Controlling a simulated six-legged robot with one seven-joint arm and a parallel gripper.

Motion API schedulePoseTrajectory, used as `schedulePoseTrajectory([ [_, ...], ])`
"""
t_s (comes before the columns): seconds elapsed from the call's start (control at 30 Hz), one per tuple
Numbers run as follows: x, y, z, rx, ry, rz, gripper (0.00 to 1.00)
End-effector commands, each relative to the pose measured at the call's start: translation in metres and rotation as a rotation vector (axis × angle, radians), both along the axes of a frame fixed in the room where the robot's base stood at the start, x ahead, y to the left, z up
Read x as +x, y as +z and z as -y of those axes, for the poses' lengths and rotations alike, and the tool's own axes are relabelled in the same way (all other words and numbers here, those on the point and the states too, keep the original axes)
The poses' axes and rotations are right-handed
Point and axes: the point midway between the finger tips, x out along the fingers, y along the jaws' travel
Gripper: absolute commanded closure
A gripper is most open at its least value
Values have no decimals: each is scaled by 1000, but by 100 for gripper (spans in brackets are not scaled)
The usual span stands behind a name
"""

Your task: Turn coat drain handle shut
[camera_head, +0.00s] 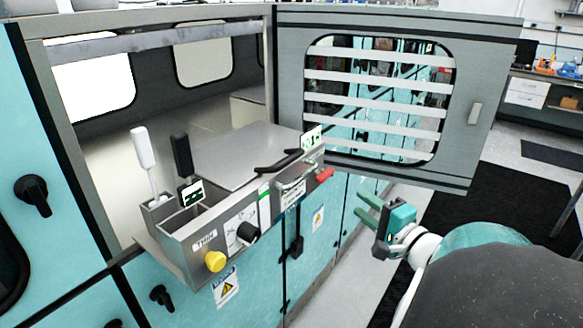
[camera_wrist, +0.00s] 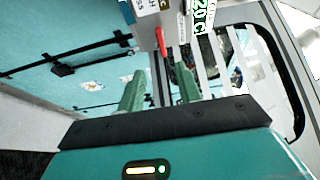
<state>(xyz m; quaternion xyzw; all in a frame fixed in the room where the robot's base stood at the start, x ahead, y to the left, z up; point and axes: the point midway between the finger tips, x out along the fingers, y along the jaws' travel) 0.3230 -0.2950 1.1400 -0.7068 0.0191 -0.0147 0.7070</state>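A small red handle (camera_head: 325,174) sticks out from the right end of the metal dip unit's front (camera_head: 240,212); I take it to be the coat drain handle, though its label is not readable here. My gripper (camera_head: 358,204) is to the right of and below the red handle, apart from it, with its green fingers spread and empty. In the wrist view the red handle (camera_wrist: 160,40) shows beyond the gap between the fingers (camera_wrist: 158,76). I cannot tell whether the handle is set open or shut.
A yellow knob (camera_head: 214,261) and black knob (camera_head: 247,233) sit on the left part of the front. A barred window door (camera_head: 480,60) stands open above and behind my gripper. Teal cabinets (camera_head: 262,285) lie below.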

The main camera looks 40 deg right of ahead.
Motion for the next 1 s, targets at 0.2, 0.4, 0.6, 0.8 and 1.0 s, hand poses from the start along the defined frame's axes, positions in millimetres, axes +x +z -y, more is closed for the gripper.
schedulePoseTrajectory([
  [0.2, 9, 0, 2, -1, -1, 1, 65],
  [0.4, 43, 0, 4, -2, 1, 0, 65],
  [0.6, 83, 0, 6, -1, 1, 1, 65],
  [0.8, 118, 0, 9, -1, 0, 1, 65],
  [1.0, 133, 0, 10, -1, -2, 1, 65],
])
